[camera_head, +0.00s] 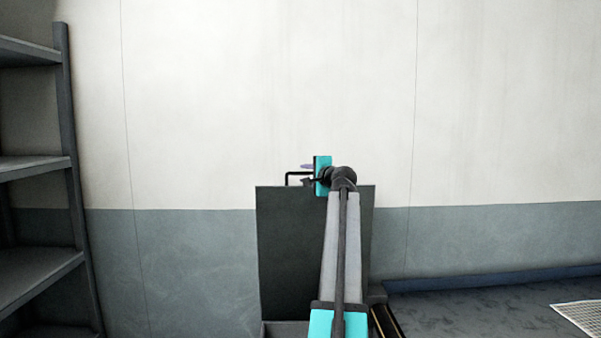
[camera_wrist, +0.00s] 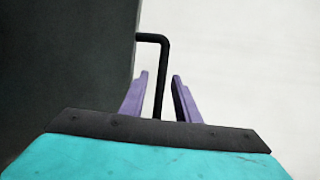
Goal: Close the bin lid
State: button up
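The bin lid (camera_head: 285,240) is a dark panel standing upright, open, against the wall behind the bin. It also fills the left of the wrist view (camera_wrist: 60,60). A thin black handle (camera_head: 289,176) sticks up from the lid's top edge; in the wrist view the handle (camera_wrist: 160,60) is a bent bar. My gripper (camera_wrist: 160,76) has its two purple fingers apart, with the handle bar between them and gaps visible on both sides. In the head view my gripper (camera_head: 308,167) is at the lid's top edge. Only the rim of the bin (camera_head: 285,327) shows; my arm hides part of the lid.
A grey shelf rack (camera_head: 40,165) stands at the left. A dark blue surface (camera_head: 470,305) with a pale grid panel (camera_head: 583,317) lies at the lower right. The wall is close behind the lid. The space above the lid is clear.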

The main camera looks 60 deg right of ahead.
jog(key=shift+p+x, duration=0.45)
jog(key=shift+x, duration=1.8)
grip_shut()
